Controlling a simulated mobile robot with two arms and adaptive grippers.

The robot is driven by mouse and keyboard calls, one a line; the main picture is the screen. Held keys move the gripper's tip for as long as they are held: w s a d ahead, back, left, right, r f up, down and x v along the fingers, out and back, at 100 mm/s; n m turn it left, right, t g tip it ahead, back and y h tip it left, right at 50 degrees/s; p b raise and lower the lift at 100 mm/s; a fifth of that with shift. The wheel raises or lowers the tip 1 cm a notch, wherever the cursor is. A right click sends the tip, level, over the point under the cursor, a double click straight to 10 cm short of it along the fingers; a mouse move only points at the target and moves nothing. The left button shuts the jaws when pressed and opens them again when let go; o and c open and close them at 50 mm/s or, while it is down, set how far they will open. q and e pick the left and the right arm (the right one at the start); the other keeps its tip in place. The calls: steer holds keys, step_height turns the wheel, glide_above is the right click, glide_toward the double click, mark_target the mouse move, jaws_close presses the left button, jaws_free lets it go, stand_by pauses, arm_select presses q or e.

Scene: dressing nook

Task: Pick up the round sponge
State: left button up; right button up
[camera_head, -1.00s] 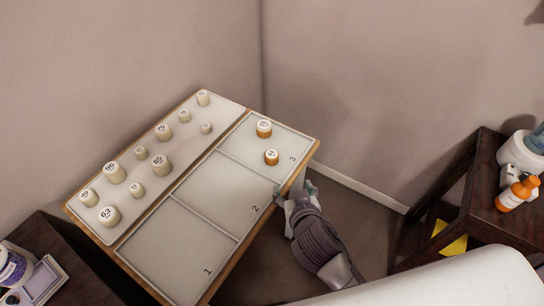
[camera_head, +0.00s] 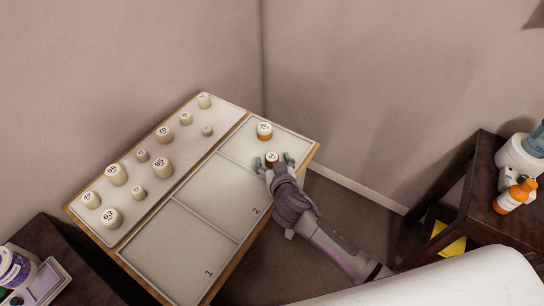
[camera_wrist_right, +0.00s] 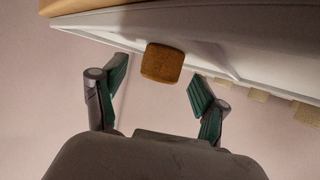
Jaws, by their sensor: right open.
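I cannot make out a thing that is clearly a round sponge. My left gripper is not in view.
The board (camera_head: 178,240) has sections 1 and 2 empty. Several cream numbered cylinders, such as 85 (camera_head: 162,166), stand on its left strip. A dark shelf (camera_head: 480,216) with an orange bottle (camera_head: 514,196) is at right. A dark table (camera_head: 75,265) is at lower left.

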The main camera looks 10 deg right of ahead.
steer(key=shift+x, duration=1.15)
steer(key=shift+s, duration=0.1)
steer(key=c, duration=0.9)
steer(key=shift+c, duration=0.3)
steer(key=shift+r, duration=0.2)
